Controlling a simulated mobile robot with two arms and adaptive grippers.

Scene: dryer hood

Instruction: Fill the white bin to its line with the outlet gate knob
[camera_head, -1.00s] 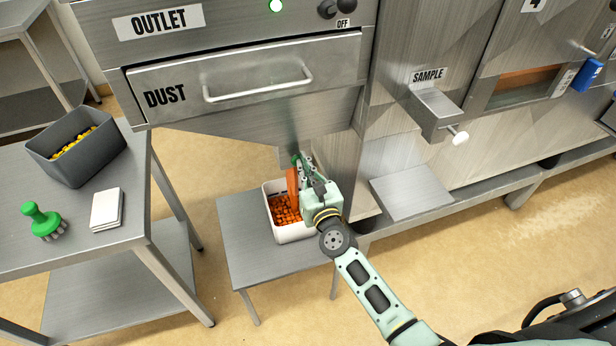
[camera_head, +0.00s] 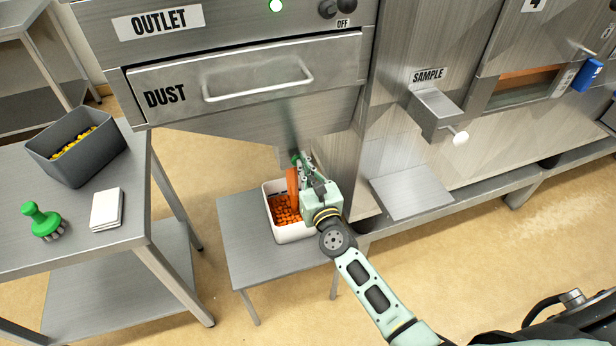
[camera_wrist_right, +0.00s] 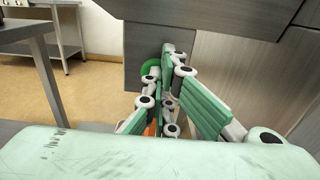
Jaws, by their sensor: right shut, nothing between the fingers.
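The white bin (camera_head: 294,236) stands on a low metal table under the outlet. Orange pieces (camera_head: 284,212) lie in it; its fill line cannot be made out. An orange column (camera_head: 292,188) shows between the outlet and the bin. The green outlet gate knob (camera_head: 296,159) is mostly hidden behind my right gripper (camera_head: 304,166); it also shows in the right wrist view (camera_wrist_right: 151,67). My right gripper's fingers (camera_wrist_right: 168,62) are shut with nothing between them, beside the knob; whether they touch it I cannot tell. My left gripper is not in view.
A side table (camera_head: 100,238) at left holds a grey bin (camera_head: 92,163) with yellow pieces, a green brush-like tool (camera_head: 41,220) and white cards (camera_head: 106,209). The dust drawer (camera_head: 250,88) is above the outlet. A sample spout (camera_head: 436,112) juts out at right.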

